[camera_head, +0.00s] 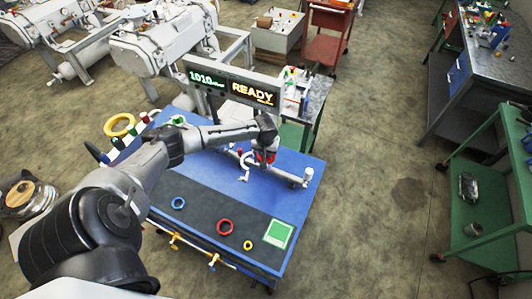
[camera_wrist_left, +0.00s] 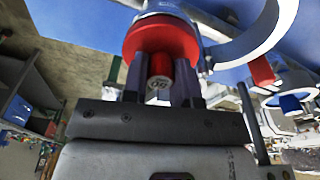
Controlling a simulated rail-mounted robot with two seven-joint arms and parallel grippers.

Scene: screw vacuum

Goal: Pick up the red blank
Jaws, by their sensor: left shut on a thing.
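The red blank (camera_wrist_left: 160,36) is a round red disc with a narrower red stub, at the top middle of the left wrist view. My left gripper (camera_wrist_left: 160,78) is shut on the stub, one finger on each side. In the head view my left gripper (camera_head: 266,147) is over the blue table by the grey pipework, and a bit of the red blank (camera_head: 264,157) shows below it. The disc is close to a grey pipe part; I cannot tell whether they touch. My right gripper is not in view.
The blue table (camera_head: 205,170) has a dark front strip with a blue ring (camera_head: 178,203), a red ring (camera_head: 224,227), a small yellow ring (camera_head: 248,245) and a green square (camera_head: 279,234). Grey pipework (camera_head: 285,176) stands right of my gripper. A display (camera_head: 232,86) reading READY stands behind.

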